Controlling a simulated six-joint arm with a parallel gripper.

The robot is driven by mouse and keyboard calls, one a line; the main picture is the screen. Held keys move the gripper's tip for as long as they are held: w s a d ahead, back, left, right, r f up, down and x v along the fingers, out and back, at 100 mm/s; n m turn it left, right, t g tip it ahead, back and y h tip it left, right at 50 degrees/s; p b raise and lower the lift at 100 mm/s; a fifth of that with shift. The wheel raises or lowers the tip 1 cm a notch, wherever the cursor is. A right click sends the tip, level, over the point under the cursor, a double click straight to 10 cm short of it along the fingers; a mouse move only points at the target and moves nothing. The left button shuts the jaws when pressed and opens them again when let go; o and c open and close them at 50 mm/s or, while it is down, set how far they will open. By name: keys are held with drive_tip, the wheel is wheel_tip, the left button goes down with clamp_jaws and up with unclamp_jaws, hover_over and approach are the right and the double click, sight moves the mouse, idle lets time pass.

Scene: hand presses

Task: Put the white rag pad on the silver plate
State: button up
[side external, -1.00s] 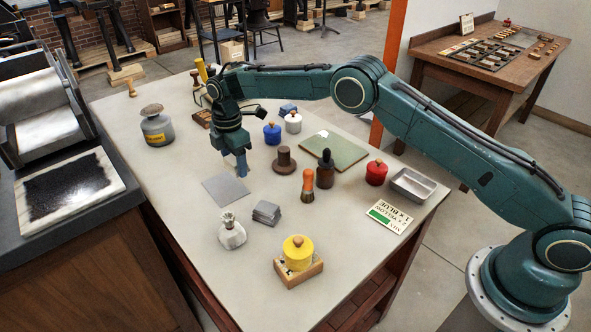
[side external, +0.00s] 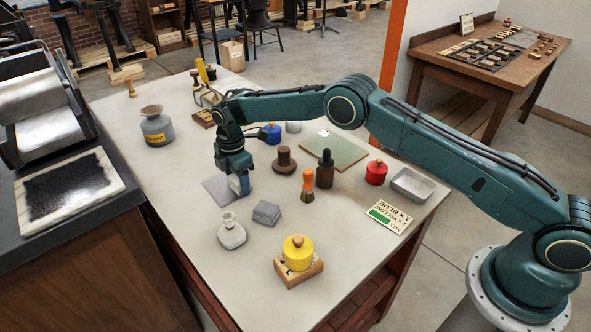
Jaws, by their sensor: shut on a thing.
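The silver plate (side external: 214,189) is a thin, flat grey square lying on the table left of the middle. My gripper (side external: 239,188) points down over the plate's right part. It is shut on a small pale thing between its fingers, which I take to be the white rag pad (side external: 233,183). The fingers hide most of the pad. The fingertips are at or just above the plate; I cannot tell whether the pad touches it.
A brown spool (side external: 285,161), an orange-handled brush (side external: 308,185) and a dark dropper bottle (side external: 325,169) stand to the right.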

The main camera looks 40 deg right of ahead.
sight(236, 178)
drive_tip(key=shift+f, duration=0.15)
drive_tip(key=o, duration=1)
drive_tip(key=shift+r, duration=6.2)
drive_tip(key=shift+r, duration=0.1)
